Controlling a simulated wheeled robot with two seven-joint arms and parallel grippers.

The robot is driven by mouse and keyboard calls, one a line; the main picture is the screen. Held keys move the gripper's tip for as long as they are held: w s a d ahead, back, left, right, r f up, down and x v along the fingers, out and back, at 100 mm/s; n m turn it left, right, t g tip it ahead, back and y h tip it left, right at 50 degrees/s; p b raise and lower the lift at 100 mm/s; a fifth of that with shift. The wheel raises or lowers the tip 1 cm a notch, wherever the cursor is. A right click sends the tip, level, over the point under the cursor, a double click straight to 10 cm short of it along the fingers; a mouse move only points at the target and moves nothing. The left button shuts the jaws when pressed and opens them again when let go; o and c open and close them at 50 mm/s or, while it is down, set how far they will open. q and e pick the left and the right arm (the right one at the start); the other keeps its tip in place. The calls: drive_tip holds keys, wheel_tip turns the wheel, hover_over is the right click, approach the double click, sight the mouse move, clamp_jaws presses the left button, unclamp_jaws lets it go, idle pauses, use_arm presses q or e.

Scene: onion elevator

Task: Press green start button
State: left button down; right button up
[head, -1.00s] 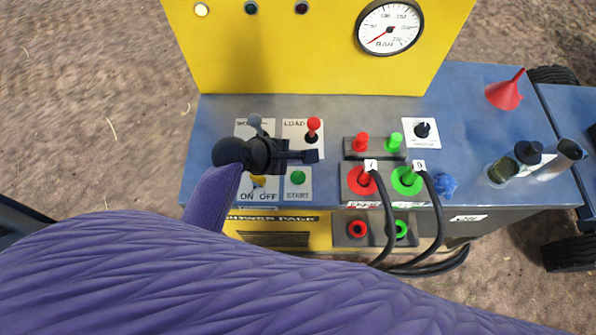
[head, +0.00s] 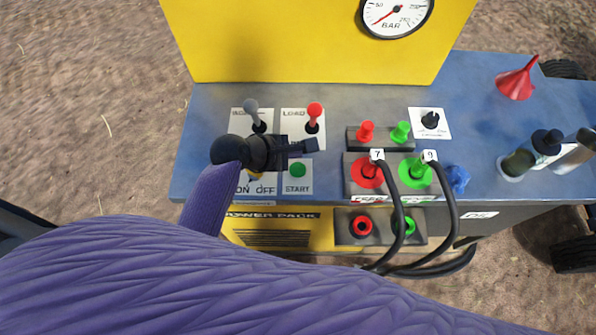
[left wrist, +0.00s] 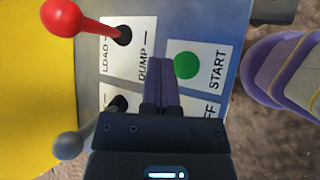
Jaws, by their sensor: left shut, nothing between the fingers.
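The green start button (head: 297,170) sits on a white plate marked START on the blue panel, near its front edge. It also shows in the left wrist view (left wrist: 187,65). My left gripper (head: 311,145) is shut and empty. In the head view its tips are just above and slightly right of the button, over the lower edge of the LOAD plate. My right gripper is not in view.
A red lever (head: 315,112) and a grey lever (head: 252,110) stand behind the gripper. The ON/OFF switch plate (head: 262,189) is partly hidden under it. Red (head: 367,170) and green (head: 414,172) hose couplings are to the right. A yellow panel (head: 300,45) rises behind.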

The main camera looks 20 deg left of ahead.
sight(301, 165)
use_arm(q)
wheel_tip(301, 165, down, 4)
drive_tip(key=shift+r+b, duration=0.1)
drive_tip(key=shift+b, duration=1.05)
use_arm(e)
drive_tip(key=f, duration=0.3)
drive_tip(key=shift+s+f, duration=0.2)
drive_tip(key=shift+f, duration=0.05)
use_arm(q)
drive_tip(key=shift+f, duration=0.25)
drive_tip(key=shift+f, duration=0.35)
drive_tip(key=shift+f+b, duration=0.4)
drive_tip(key=shift+f, duration=0.2)
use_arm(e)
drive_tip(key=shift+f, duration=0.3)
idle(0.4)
use_arm(q)
drive_tip(key=shift+r, duration=0.15)
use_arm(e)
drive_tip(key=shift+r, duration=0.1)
use_arm(q)
drive_tip(key=shift+r+p, duration=0.9)
drive_tip(key=shift+p, duration=0.35)
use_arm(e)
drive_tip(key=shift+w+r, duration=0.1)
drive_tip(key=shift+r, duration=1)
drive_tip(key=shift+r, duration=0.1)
